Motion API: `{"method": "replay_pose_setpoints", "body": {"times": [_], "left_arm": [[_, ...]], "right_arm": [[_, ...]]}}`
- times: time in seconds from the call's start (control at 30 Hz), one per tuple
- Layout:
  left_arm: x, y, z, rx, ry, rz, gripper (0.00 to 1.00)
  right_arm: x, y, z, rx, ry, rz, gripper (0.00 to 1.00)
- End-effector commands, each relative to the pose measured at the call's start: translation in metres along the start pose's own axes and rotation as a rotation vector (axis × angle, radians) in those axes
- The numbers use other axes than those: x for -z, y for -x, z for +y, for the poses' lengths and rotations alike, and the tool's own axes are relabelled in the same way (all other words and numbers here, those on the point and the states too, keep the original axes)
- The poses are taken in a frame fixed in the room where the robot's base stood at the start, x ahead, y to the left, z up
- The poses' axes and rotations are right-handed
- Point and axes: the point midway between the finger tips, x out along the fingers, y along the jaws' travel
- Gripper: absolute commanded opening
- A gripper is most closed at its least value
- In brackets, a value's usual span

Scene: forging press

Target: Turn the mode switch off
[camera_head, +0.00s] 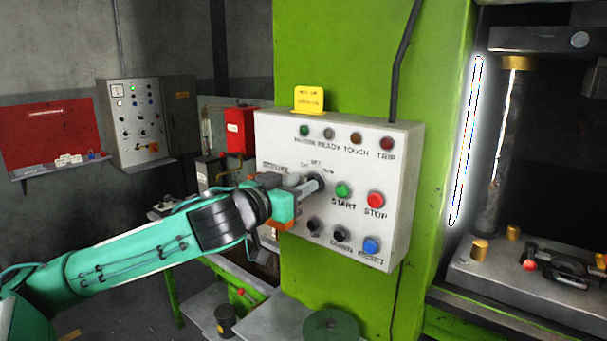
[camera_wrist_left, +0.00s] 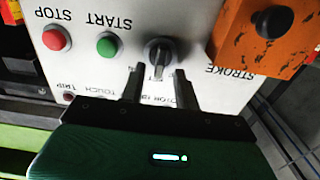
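The mode switch, a dark rotary knob, is on the white control box (camera_head: 400,150). In the left wrist view its knob (camera_wrist_left: 158,52) shows with its grip bar pointing nearly straight down that picture. My left gripper (camera_head: 308,186) is at the switch in the head view and hides part of it. In the left wrist view the two fingers of my left gripper (camera_wrist_left: 158,78) stand apart, one on each side of the grip bar's end, with visible gaps. Whether they overlap the bar in depth is hard to tell. My right gripper is not in view.
The green START button (camera_head: 343,190) and red STOP button (camera_head: 375,199) sit right of the switch. Black buttons and a blue button (camera_head: 371,246) are below. An orange box with a black knob (camera_wrist_left: 274,22) is close by. The press (camera_head: 500,150) stands at the right.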

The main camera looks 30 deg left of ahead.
Motion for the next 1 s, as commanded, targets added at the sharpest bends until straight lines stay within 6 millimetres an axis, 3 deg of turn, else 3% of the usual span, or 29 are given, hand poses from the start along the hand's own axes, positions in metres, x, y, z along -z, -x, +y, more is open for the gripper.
{"method": "replay_pose_setpoints", "body": {"times": [0.2, 0.53, 0.57, 0.7, 1.0], "left_arm": [[0.001, -0.015, 0.001, -0.001, 0.000, 0.000, 0.32], [-0.001, -0.018, 0.001, -0.002, -0.001, -0.001, 0.32], [-0.001, -0.018, 0.001, -0.001, -0.001, -0.001, 0.30], [-0.001, -0.017, 0.001, -0.001, -0.001, -0.001, 0.05], [-0.002, -0.018, 0.001, -0.002, 0.036, -0.001, 0.05]], "right_arm": [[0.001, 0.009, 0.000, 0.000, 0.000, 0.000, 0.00], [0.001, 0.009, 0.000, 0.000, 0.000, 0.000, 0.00], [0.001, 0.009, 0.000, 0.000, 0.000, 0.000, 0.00], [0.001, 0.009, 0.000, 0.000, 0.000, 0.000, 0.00], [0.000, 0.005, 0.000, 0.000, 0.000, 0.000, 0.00]]}}
